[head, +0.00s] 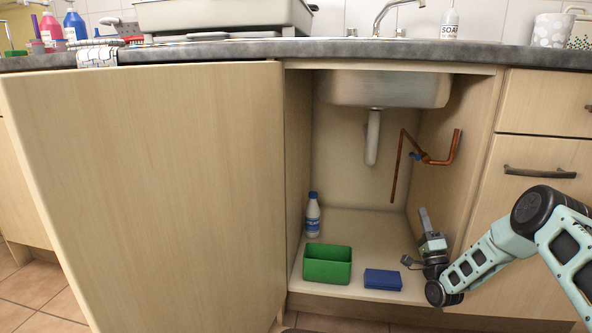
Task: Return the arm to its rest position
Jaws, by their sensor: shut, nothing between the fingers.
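My gripper (423,213) is shut and empty, pointing up inside the open cabinet under the sink, near its right wall. My arm comes in from the right edge, across the front of the drawers. The gripper is to the right of a blue box (383,279) on the cabinet floor and looks apart from it. A green open container (327,264) stands to the left of the blue box. A white bottle with a blue cap (313,215) stands upright behind the green container.
The cabinet door (165,180) stands open at the left. A copper pipe (441,161) and a white drain pipe (373,140) hang inside, above the gripper's level. Drawers (545,160) flank the right side. The countertop (330,50) carries a soap bottle (450,22) and other items.

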